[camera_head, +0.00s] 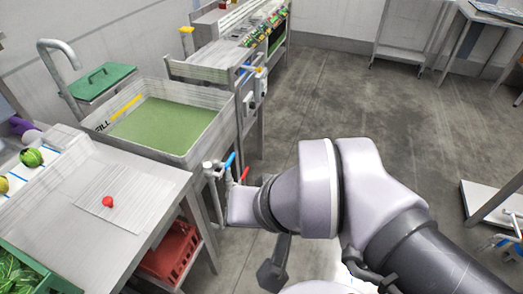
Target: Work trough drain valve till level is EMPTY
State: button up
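The trough (207,152) is a pale, rectangular basin at the upper left, holding green water (160,126). A "FILL" mark with a yellow strip shows on its inner left wall. At its near right corner, grey pipework (209,168) carries a blue lever (230,160) and a red lever (244,175). I cannot tell which lever is the drain valve. My arm reaches in from the lower right, and its wrist ends just below and right of these levers. My gripper's fingers cannot be made out, and whether anything touches a lever is hidden.
A worktable (140,197) with a red item (107,201) stands at front left, a red crate (172,250) under it. A green-lidded container (101,81) stands behind the trough. More blue-handled fittings (250,70) sit farther back. Floor (345,95) right of the trough is open.

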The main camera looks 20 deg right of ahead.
aim_at(244, 173)
jog(key=i+l, duration=0.45)
jog(key=l, duration=0.2)
jog(key=i+j+z, duration=0.2)
jog(key=i+z, duration=0.2)
jog(key=i+j+z, duration=0.25)
jog(key=z, duration=0.2)
